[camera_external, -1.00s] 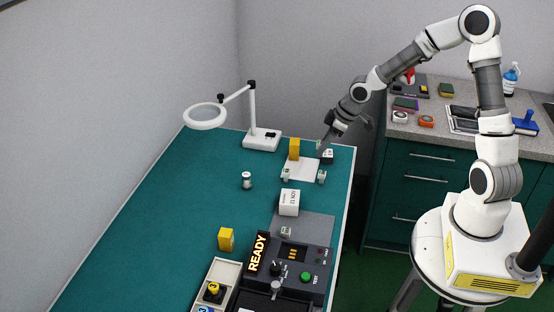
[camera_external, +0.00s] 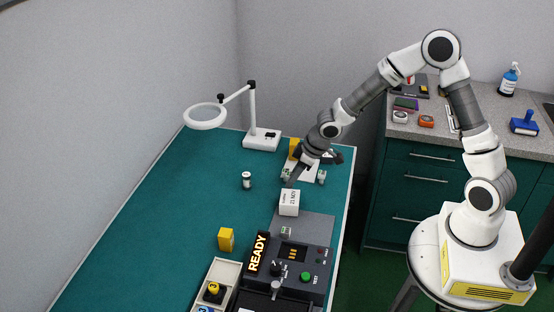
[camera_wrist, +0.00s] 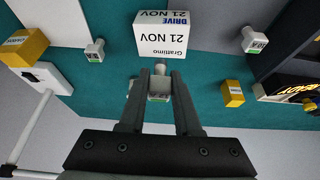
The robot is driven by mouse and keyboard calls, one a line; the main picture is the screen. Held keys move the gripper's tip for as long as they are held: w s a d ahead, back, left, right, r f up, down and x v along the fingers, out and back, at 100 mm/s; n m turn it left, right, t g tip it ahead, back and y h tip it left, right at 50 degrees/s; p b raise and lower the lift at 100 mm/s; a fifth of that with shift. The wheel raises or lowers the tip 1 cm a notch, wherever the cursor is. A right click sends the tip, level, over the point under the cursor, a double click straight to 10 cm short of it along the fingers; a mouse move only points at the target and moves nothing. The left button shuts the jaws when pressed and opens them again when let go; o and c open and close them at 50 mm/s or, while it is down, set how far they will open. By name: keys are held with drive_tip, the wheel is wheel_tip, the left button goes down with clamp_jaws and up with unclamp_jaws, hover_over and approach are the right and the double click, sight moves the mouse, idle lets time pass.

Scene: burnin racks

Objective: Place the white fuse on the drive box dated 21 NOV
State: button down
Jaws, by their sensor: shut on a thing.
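The white drive box (camera_external: 289,203) stands on the green bench; in the wrist view its label (camera_wrist: 160,40) reads 21 NOV and DRIVE. My gripper (camera_external: 290,184) is just behind and above the box in the outside view. In the wrist view my gripper (camera_wrist: 161,78) is shut on a small white fuse (camera_wrist: 159,87) with a green-edged label. The fuse is held apart from the box, and its lower part is partly hidden between the fingers. In the outside view I cannot make out the held fuse.
Similar small fuses stand by the white plate (camera_external: 322,177) and on the grey mat (camera_external: 286,231). Yellow blocks (camera_external: 226,239) (camera_external: 294,145), a magnifier lamp (camera_external: 262,139) and a tester marked READY (camera_external: 300,262) surround the box. The bench's left side is clear.

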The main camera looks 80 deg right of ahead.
drive_tip(key=shift+f+b, duration=0.4)
drive_tip(key=shift+f, duration=1.6)
drive_tip(key=shift+f, duration=0.15)
drive_tip(key=c, duration=0.6)
unclamp_jaws()
drive_tip(key=p+v, duration=0.3)
drive_tip(key=v, duration=0.9)
